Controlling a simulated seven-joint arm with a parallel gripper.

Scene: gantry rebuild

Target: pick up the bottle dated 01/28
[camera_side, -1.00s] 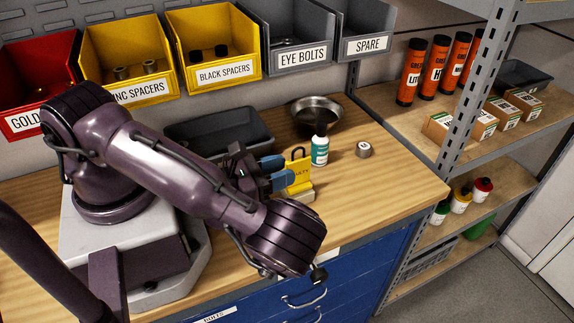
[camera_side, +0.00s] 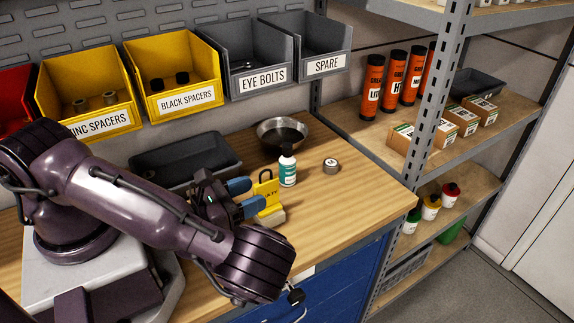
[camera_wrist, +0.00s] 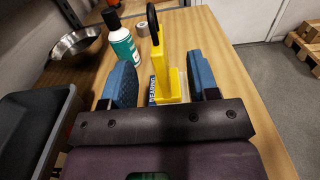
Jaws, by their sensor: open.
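A white bottle with a teal label and black cap (camera_side: 287,171) stands upright on the wooden bench; it also shows at the upper left in the wrist view (camera_wrist: 123,45). I cannot read a date on it. My gripper (camera_side: 246,197) is open, its two blue fingers apart, low over the bench and short of the bottle. In the wrist view my gripper (camera_wrist: 160,62) has a yellow upright piece with a black loop (camera_wrist: 163,60) between and just beyond its fingers. The bottle is beyond the left finger. Whether a finger touches the yellow piece, I cannot tell.
A metal bowl (camera_side: 282,131) stands behind the bottle and a grey roll (camera_side: 331,166) to its right. A dark tray (camera_side: 186,161) lies behind my gripper. Small capped bottles (camera_side: 431,208) stand on a lower shelf, labels unreadable. The bench front right is clear.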

